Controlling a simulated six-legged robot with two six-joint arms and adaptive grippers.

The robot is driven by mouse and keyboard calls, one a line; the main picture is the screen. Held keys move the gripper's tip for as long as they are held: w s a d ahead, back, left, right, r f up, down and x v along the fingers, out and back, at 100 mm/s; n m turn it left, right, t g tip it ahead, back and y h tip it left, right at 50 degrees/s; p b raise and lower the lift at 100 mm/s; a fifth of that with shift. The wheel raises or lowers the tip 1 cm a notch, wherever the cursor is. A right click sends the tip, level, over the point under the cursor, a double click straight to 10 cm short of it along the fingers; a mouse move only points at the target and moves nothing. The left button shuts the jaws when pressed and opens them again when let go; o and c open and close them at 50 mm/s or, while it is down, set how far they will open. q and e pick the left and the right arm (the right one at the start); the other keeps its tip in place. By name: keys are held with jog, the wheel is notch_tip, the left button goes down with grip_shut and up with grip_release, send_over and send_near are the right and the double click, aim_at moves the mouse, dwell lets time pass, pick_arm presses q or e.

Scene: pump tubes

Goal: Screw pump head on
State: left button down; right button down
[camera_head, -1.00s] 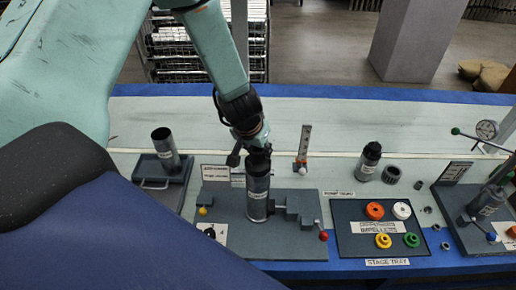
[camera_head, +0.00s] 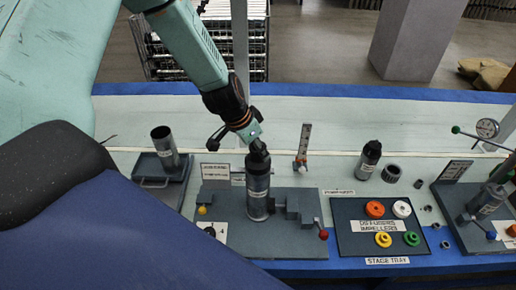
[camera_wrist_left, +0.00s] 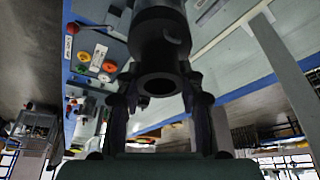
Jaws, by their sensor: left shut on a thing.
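A grey metal tube (camera_head: 258,197) with a pale label stands upright in the fixture on a dark base plate (camera_head: 290,245). A black pump head (camera_head: 257,158) sits at the tube's top, in line with it. Whether its thread is engaged cannot be seen. My left gripper (camera_head: 256,148) comes down from the upper left, tilted, and is shut on the pump head. In the left wrist view the black pump head (camera_wrist_left: 160,40) lies between the two fingers, its round open end facing the camera. My right gripper is not in view.
A red-knobbed clamp lever (camera_head: 323,235) is right of the tube. The stage tray (camera_head: 345,243) holds coloured rings. Behind it stand a black-topped cylinder (camera_head: 370,158) and a dark ring (camera_head: 391,174). Another tube (camera_head: 164,147) stands on a left stand. A gauge rig (camera_head: 487,130) is at right.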

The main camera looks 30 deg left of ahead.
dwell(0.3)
pick_arm(q)
jog(key=m+b, duration=0.1)
jog(key=m+h+b, duration=0.1)
jog(key=shift+w+f+m+b, duration=0.15)
jog(key=shift+m+b, duration=0.25)
jog(key=shift+r+m+g, duration=0.2)
jog(key=shift+m+g, duration=0.1)
jog(key=shift+m, duration=0.1)
jog(key=shift+b, duration=0.35)
jog(key=m+b, duration=0.1)
jog(key=b, duration=0.1)
jog(key=m+h+b, duration=0.1)
jog(key=b, duration=0.1)
jog(key=shift+f+m+g, duration=0.2)
jog(key=shift+m+g, duration=0.1)
jog(key=shift+r+m+b, duration=0.15)
jog(key=shift+m+b, duration=0.15)
jog(key=shift+b, duration=0.3)
